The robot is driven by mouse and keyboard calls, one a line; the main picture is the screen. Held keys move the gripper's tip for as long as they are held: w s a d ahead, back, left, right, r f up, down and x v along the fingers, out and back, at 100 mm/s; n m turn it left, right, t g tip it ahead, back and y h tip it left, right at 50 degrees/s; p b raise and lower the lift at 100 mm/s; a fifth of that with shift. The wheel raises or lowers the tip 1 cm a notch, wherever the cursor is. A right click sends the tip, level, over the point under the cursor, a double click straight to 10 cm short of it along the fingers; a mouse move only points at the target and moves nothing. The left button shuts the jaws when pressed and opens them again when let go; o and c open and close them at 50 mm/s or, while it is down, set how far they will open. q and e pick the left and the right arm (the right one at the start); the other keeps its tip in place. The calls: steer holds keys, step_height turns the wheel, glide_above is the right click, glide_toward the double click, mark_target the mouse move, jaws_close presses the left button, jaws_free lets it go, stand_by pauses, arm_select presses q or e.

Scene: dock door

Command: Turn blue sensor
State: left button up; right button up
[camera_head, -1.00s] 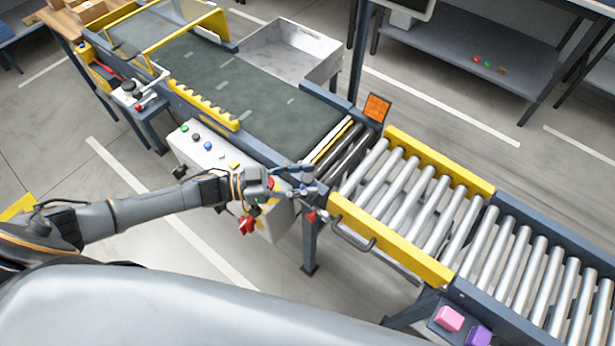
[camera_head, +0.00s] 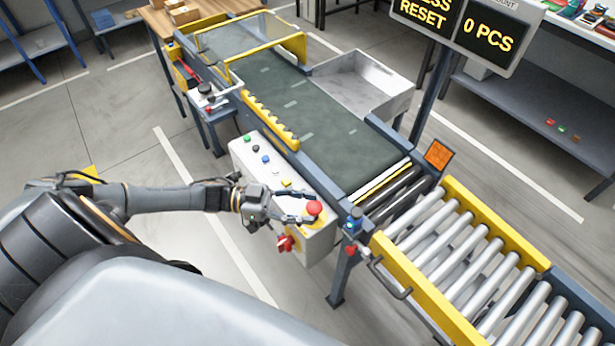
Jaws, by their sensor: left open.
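The blue sensor (camera_head: 354,220) is a small upright part on the side of the conveyor frame, where the belt ends and the rollers begin. My left gripper (camera_head: 312,209) is to its left, apart from it. Its fingers are spread and empty, over the right end of the control box. A red mushroom button (camera_head: 314,208) shows between the fingertips; I cannot tell whether they touch it. Which way the sensor faces is too small to tell. My right gripper is not in view.
The control box (camera_head: 262,163) has several coloured buttons and a red switch (camera_head: 286,243) below. A yellow-railed roller conveyor (camera_head: 440,250) with a side handle (camera_head: 392,284) runs right. The dark belt (camera_head: 290,105) runs up-left. A display (camera_head: 468,32) reads "0 PCS". Floor is clear in front.

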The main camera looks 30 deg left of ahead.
mark_target(349, 218)
arm_select(q)
steer(key=shift+n+t+y, duration=0.3)
steer(key=shift+n+t, duration=0.1)
steer(key=shift+t, duration=0.2)
steer(key=b+x, duration=0.1)
steer(key=x, duration=0.2)
steer(key=b+x, duration=0.1)
steer(key=x, duration=0.3)
steer(key=b+x, duration=0.1)
steer(key=x, duration=0.2)
steer(key=shift+s+d+r, duration=0.25)
steer(key=shift+s+d, duration=0.05)
steer(key=shift+d, duration=0.15)
steer(key=shift+c, duration=0.4)
